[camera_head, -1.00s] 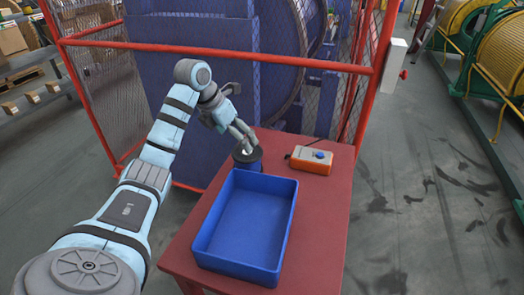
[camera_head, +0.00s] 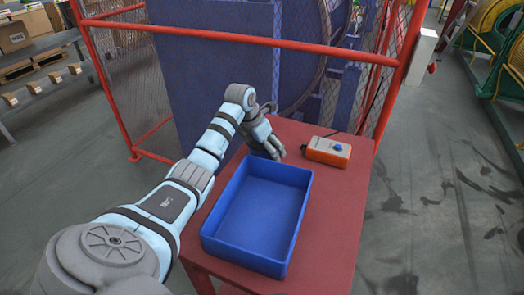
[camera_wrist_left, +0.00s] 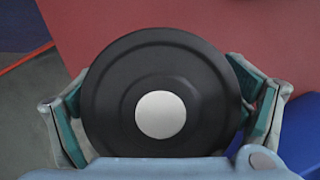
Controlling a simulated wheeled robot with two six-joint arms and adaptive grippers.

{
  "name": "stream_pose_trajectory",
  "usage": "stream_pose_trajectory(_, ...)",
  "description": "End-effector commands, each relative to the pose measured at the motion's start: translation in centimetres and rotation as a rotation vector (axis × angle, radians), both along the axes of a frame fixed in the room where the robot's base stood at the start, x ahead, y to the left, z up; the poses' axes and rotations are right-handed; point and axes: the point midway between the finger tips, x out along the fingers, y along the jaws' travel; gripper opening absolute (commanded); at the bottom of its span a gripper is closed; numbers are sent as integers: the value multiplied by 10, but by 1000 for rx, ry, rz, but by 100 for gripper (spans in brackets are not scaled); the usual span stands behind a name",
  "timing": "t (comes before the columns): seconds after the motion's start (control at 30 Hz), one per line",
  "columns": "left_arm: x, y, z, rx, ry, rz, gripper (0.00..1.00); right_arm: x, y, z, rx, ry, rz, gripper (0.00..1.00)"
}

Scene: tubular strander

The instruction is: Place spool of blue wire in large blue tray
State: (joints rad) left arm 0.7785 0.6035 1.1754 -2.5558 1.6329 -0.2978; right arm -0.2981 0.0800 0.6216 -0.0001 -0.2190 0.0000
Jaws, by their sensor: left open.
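The large blue tray (camera_head: 258,212) lies empty on the red table, and its edge shows at the right of the left wrist view (camera_wrist_left: 304,132). The spool (camera_wrist_left: 120,95) fills the middle of the left wrist view, showing a round black flange with a pale centre. Its blue wire is hidden there. In the head view the spool is hidden behind my left gripper (camera_head: 272,152) and the tray. My left gripper is open, with its fingers on either side of the spool. Whether they touch it cannot be told. My right gripper is not seen.
The table right of the tray is clear.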

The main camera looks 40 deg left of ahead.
Motion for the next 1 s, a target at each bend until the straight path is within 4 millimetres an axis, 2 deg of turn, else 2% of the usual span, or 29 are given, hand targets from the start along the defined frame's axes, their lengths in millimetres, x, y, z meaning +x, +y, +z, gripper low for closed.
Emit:
stream_pose_trajectory(0.13, 0, 0, 1, 0, -1, 0, 91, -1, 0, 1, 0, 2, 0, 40)
stream_pose_trajectory(0.57, 0, 0, 2, 0, -2, 0, 22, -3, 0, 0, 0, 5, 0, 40)
stream_pose_trajectory(0.83, 0, 0, 6, 0, -2, -1, 22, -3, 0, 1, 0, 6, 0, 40)
stream_pose_trajectory(1.0, 1, 0, 30, 1, -4, -1, 22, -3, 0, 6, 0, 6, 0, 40)
